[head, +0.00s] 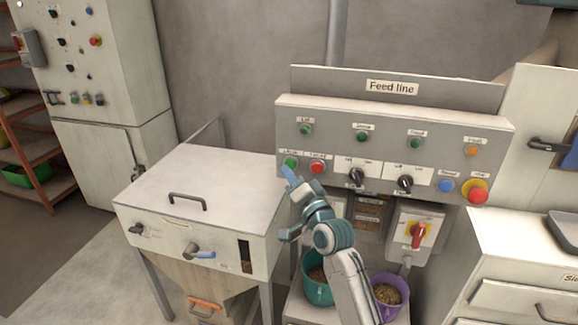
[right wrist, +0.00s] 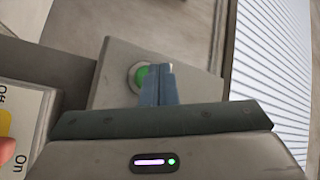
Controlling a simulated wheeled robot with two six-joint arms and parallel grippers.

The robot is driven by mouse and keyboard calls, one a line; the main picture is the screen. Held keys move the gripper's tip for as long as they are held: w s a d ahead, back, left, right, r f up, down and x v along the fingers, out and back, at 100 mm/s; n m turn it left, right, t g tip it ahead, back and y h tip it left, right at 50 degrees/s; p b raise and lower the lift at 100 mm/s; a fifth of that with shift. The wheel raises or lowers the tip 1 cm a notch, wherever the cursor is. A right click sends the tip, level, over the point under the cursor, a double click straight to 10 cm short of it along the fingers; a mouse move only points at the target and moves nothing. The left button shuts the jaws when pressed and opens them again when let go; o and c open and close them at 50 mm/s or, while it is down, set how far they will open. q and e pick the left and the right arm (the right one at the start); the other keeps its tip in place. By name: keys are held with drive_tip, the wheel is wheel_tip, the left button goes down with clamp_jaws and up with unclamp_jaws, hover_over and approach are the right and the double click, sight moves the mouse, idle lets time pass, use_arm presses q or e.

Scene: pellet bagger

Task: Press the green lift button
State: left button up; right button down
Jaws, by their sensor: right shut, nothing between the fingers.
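A green push button (head: 290,162) sits at the lower left of the grey Feed line panel (head: 340,122), beside a red button (head: 317,168). The label above it is too small to read surely. My right gripper (head: 289,176) is shut and empty, its blue fingertips just below the green button. In the right wrist view, the shut fingertips (right wrist: 158,72) overlap the right part of a green button (right wrist: 140,77) in a pale ring. I cannot tell whether they touch it. My left gripper is not in view.
Green lamps (head: 305,130) and black knobs (head: 357,177) share the panel. A red emergency button (head: 478,195) is at its right. A red-handled switch (head: 417,236) is below. A white hopper (head: 190,185) stands left; teal (head: 316,288) and purple (head: 389,292) buckets are below.

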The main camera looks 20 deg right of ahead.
drive_tip(key=shift+w+d, duration=0.1)
drive_tip(key=shift+w, duration=0.05)
idle(0.5)
drive_tip(key=shift+w+d, duration=0.2)
drive_tip(key=shift+w, duration=0.05)
drive_tip(key=shift+w+d, duration=0.15)
drive_tip(key=shift+w, duration=0.1)
idle(0.6)
drive_tip(key=shift+s, duration=0.1)
drive_tip(key=shift+s+a+p, duration=0.35)
drive_tip(key=shift+s+a, duration=0.1)
drive_tip(key=shift+s, duration=0.1)
drive_tip(key=s+a, duration=0.3)
drive_tip(key=s, duration=0.2)
drive_tip(key=shift+a+p, duration=0.2)
drive_tip(key=shift+p, duration=0.25)
